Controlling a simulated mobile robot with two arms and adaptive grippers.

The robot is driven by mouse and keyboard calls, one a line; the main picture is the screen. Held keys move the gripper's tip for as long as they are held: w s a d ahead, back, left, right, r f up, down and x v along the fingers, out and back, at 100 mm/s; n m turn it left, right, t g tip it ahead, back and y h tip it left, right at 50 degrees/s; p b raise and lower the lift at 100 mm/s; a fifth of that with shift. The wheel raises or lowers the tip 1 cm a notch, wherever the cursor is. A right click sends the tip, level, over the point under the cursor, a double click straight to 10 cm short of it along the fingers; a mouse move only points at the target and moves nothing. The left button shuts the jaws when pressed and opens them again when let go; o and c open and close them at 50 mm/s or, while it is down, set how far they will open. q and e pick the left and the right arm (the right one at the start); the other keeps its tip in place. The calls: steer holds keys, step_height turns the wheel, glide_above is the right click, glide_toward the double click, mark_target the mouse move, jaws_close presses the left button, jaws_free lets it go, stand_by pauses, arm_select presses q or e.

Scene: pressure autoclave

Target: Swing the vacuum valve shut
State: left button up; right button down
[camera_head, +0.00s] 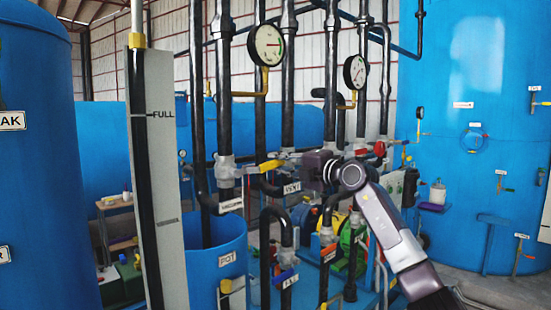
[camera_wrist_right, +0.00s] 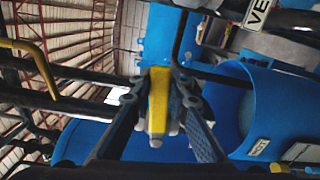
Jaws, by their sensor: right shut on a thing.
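The vacuum valve (camera_head: 226,172) is a grey body on a black vertical pipe in the head view, above a white label that appears to read VACUUM (camera_head: 230,205). A yellow lever handle (camera_head: 268,166) reaches from its side to the right, roughly level. My right gripper (camera_head: 286,161) is at the handle's right end. In the right wrist view, the yellow handle (camera_wrist_right: 159,95) lies between the two dark fingers of my right gripper (camera_wrist_right: 160,125), which are shut on it. The fingertips are partly hidden in the head view. My left gripper is not in view.
Vertical black pipes crowd around the gripper. Pressure gauges (camera_head: 267,45) (camera_head: 355,72) stand above. A blue POT tank (camera_head: 226,262) is below left, and a level board (camera_head: 172,200) stands at left. A large blue tank (camera_head: 470,130) is at right, with open floor before it.

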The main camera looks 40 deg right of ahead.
steer(key=shift+d+f+m, duration=0.1)
steer(key=shift+f+m, duration=0.8)
steer(key=shift+f, duration=0.25)
steer(key=c, duration=1.8)
jaws_free()
steer(key=shift+s, duration=0.1)
steer(key=s+d, duration=0.1)
steer(key=s, duration=1)
steer(key=shift+s, duration=0.4)
